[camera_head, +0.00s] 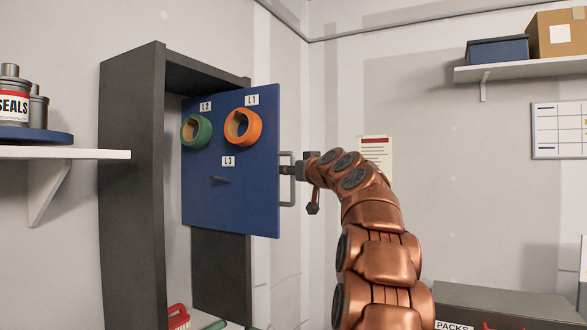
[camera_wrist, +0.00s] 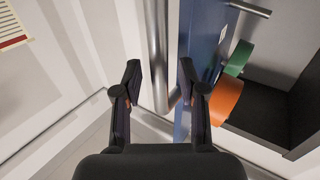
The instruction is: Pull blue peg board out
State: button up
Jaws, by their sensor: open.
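The blue peg board (camera_head: 235,200) stands upright at the front of a dark grey cabinet (camera_head: 131,180). Its right side reaches past the cabinet's right wall. An orange ring (camera_head: 256,127) hangs at L1 and a green ring (camera_head: 187,131) at L2. The L3 peg (camera_head: 221,179) is bare. A silver bar handle (camera_head: 289,193) is on the board's right edge. My gripper (camera_head: 288,170) is at this handle. In the wrist view, my open gripper (camera_wrist: 158,75) has the handle (camera_wrist: 157,45) between its fingers, and the board's blue edge (camera_wrist: 200,40) is by the right finger.
A wall shelf (camera_head: 75,154) with SEALS cans (camera_head: 14,100) is on the left. A high shelf (camera_head: 520,68) with boxes is on the right. A grey PACKS case (camera_head: 500,303) is at lower right. A red brush (camera_head: 178,317) lies low in the cabinet.

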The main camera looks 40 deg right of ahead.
grip_shut()
dwell(0.4)
jog(key=shift+d, duration=0.1)
